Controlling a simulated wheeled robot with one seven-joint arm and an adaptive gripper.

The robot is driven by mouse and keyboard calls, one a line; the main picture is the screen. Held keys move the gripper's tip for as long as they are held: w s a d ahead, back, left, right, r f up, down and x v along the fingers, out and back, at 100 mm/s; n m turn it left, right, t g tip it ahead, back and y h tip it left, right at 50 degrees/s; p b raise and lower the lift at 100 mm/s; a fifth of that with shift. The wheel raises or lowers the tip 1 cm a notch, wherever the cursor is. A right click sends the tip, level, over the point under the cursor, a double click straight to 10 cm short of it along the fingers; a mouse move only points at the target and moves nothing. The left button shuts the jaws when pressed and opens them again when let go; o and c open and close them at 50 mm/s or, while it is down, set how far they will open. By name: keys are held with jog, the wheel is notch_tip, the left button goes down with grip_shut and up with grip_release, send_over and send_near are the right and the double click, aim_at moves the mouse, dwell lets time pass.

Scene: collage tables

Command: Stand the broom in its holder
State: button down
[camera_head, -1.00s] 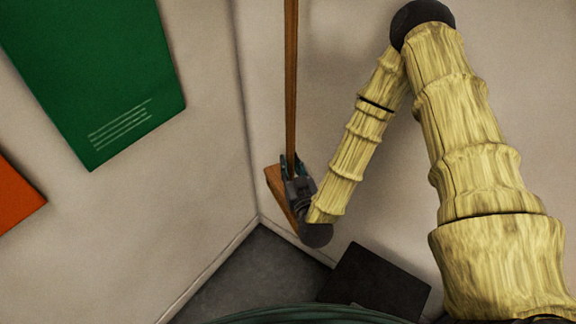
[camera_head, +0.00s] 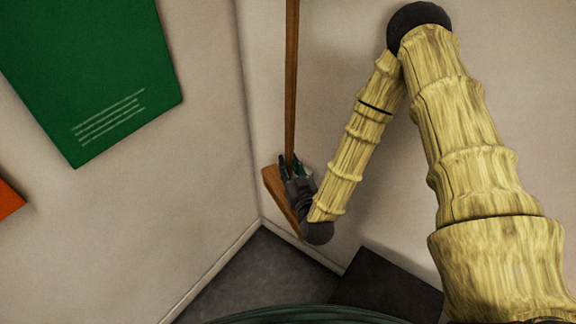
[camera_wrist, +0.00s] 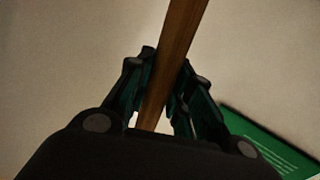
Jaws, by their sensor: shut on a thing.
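The broom (camera_head: 291,80) is a long brown wooden stick that runs upright past the top of the head view. My gripper (camera_head: 290,168) is shut on its shaft near the lower part. The wrist view shows the shaft (camera_wrist: 179,45) between the two dark green fingers of my gripper (camera_wrist: 160,95), slanted in that picture. A brown wooden piece (camera_head: 280,195) shows just behind and below my gripper; I cannot tell whether it is the broom's head or part of the holder. The lower end of the broom is hidden by my gripper.
Two pale walls meet in a corner left of the broom. A green panel (camera_head: 105,80) and an orange panel (camera_head: 8,200) are on the left wall. A dark box-like thing (camera_head: 385,290) is at the foot of the right wall. The grey floor (camera_head: 255,275) in the corner is bare.

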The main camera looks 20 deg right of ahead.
jog(key=w+d+f+n+y+b, duration=0.1)
jog(key=w+f+y+b, duration=0.1)
jog(key=f+b, duration=1.5)
jog(key=w+d+f+n+g+y+b, duration=0.1)
jog(key=w+f+b, duration=0.4)
jog(key=f+b, duration=1.3)
jog(key=w+d+f+n+g+y+b, duration=0.1)
jog(key=w+d+f+n+y+b, duration=0.2)
jog(key=f+b, duration=1.4)
jog(key=shift+w+f+y+b, duration=0.3)
jog(key=shift+w+f+y, duration=0.35)
jog(key=shift+f, duration=3.1)
notch_tip(320, 180, down, 6)
jog(key=b, duration=0.5)
jog(key=shift+f+b, duration=0.25)
jog(key=shift+b, duration=0.15)
jog(key=shift+f, duration=0.5)
jog(key=c, duration=1.3)
grip_release()
jog(key=shift+o, duration=0.6)
